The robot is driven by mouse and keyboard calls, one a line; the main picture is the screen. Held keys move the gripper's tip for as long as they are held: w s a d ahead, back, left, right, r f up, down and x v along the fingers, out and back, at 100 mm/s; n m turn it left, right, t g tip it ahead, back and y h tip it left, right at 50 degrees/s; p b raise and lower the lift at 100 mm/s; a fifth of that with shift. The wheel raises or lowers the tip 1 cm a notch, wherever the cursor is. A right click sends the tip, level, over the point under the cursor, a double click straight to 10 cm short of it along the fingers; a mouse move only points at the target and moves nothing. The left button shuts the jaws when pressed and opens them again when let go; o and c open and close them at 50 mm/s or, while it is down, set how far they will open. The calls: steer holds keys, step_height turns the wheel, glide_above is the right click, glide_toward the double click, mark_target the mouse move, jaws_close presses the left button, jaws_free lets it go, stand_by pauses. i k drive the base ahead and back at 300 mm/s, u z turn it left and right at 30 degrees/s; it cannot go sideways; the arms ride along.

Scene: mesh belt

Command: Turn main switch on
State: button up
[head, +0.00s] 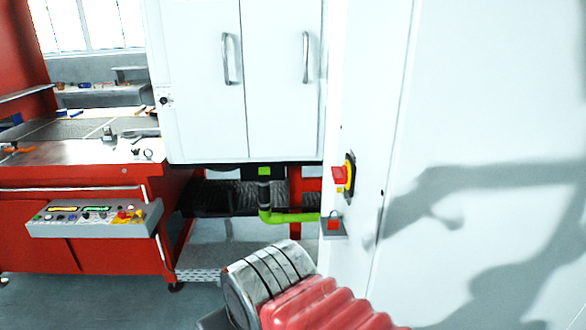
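The main switch (341,174) is a red handle on a yellow and black round plate. It is on the white cabinet's side, right of the middle in the head view. I see it almost from the side, so I cannot tell which way the handle is turned. My arm, with a red ribbed sleeve and a grey ringed part, shows at the bottom centre, lower than the switch in the picture. My gripper's fingers are not in view. Nothing is seen touching the switch.
A small red block (333,223) on a grey bracket sits below the switch. A white cabinet (203,90) with two handles and a green pipe (290,217) are to its left. A control panel (95,217) fronts the red machine (100,250). My arm's shadow falls on the right wall.

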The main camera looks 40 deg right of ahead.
mark_target(339, 175)
steer(key=u, duration=0.3)
steer(key=i, duration=1.25)
steer(key=z, duration=0.1)
